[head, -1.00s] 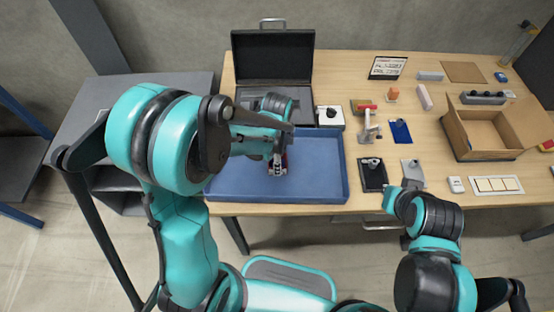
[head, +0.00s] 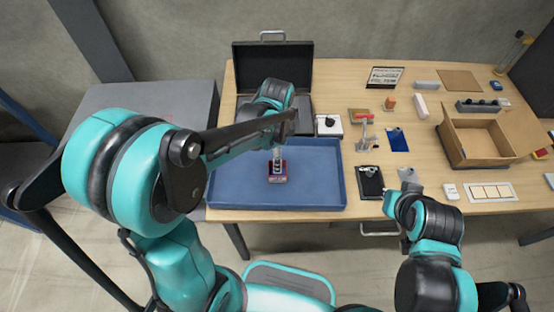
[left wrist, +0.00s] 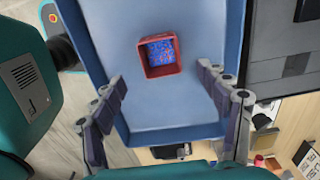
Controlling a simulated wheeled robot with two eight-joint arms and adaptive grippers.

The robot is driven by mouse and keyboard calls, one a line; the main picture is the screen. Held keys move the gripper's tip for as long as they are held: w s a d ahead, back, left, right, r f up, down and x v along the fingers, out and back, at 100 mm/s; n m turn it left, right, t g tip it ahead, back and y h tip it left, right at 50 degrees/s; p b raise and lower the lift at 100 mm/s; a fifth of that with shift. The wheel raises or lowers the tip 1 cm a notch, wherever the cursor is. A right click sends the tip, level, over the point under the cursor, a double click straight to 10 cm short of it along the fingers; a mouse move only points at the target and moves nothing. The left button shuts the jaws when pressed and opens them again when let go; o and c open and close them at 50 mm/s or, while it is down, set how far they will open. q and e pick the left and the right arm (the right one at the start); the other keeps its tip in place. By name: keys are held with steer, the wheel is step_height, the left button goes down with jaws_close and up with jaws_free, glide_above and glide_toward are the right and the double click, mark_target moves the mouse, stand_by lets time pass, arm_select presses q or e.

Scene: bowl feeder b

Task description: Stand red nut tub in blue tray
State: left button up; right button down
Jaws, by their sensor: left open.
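The red nut tub (head: 278,178) stands upright on the floor of the blue tray (head: 320,190), toward the tray's middle. In the left wrist view the tub (left wrist: 149,66) is an open red square box with blue pieces inside, and the tray (left wrist: 185,118) surrounds it. My left gripper (head: 277,153) is over the tub. In the left wrist view its two fingers (left wrist: 163,76) are spread wide, with the tub between and beyond their tips and no visible contact. My right arm is at the lower right; its fingers cannot be made out.
An open black case (head: 272,65) stands behind the tray. A white block with a black knob (head: 329,124) is at the tray's back right corner. A dark plate (head: 370,182) lies just right of the tray. A cardboard box (head: 475,145) is farther right.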

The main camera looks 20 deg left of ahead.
arm_select(q)
steer(key=s+a+r+n+t, duration=0.2)
steer(key=s+r+n+t, duration=0.1)
steer(key=s+r+n, duration=0.2)
steer(key=s+a+r+n+t, duration=0.2)
steer(key=s+r+n+t, duration=0.2)
steer(key=n, duration=0.5)
steer(key=shift+s+a+r+n+p, duration=0.4)
steer(key=shift+s+r, duration=0.25)
steer(key=shift+r, duration=0.3)
steer(key=shift+f, duration=0.1)
